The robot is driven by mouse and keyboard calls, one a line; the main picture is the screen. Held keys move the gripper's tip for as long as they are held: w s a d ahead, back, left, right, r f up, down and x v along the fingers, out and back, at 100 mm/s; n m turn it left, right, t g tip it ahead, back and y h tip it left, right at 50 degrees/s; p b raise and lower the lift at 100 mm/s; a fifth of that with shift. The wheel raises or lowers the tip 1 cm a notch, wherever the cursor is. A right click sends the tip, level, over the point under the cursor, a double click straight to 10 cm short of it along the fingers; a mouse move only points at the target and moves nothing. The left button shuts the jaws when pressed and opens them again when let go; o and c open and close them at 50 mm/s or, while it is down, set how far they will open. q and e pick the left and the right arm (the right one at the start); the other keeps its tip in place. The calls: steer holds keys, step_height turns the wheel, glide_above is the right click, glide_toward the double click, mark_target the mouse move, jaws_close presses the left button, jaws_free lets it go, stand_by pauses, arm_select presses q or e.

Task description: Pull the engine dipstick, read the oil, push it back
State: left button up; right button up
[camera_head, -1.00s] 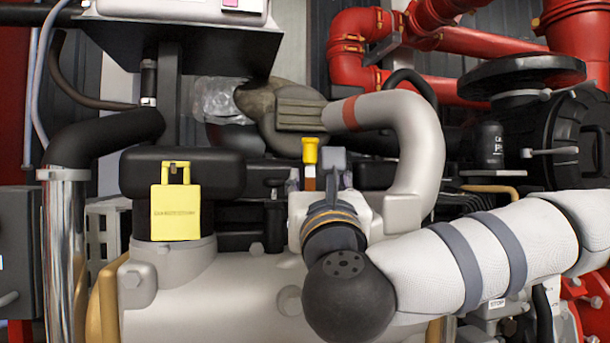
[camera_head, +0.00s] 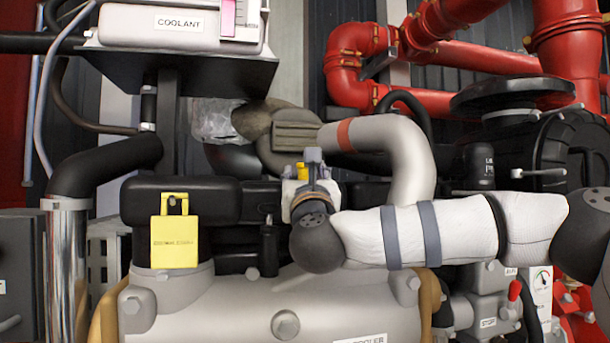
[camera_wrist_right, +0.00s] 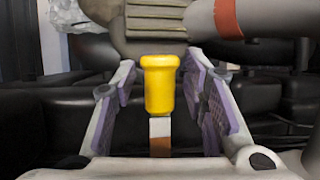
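The yellow dipstick handle (camera_head: 301,171) shows just behind my right gripper (camera_head: 309,163) in the head view, largely hidden by it. In the right wrist view the handle (camera_wrist_right: 159,84) stands upright between the two purple-padded fingers of my right gripper (camera_wrist_right: 162,100). A gap shows on each side of the handle, so the fingers are open around it and apart from it. Below the handle is a narrow pale strip with a brown-orange lower part (camera_wrist_right: 160,145); its lower end is hidden. My left gripper is in neither view.
A yellow tag-like cap (camera_head: 174,240) stands on the engine at left. A grey pipe (camera_head: 400,150) curves close behind and right of my gripper. The coolant tank (camera_head: 180,25) sits on a black shelf (camera_head: 180,75) above. Red pipes (camera_head: 445,95) fill the upper right.

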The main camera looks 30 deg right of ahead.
jaws_close()
step_height(320, 180, down, 5)
steer(key=shift+w+b, duration=0.15)
steer(key=shift+b, duration=1)
steer(key=shift+r, duration=0.1)
steer(key=shift+s+r, duration=0.2)
steer(key=shift+o, duration=0.7)
jaws_free()
steer(key=shift+a, duration=0.1)
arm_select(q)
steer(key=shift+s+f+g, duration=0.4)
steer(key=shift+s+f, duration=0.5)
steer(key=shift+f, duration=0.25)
arm_select(e)
steer(key=v, duration=1.2)
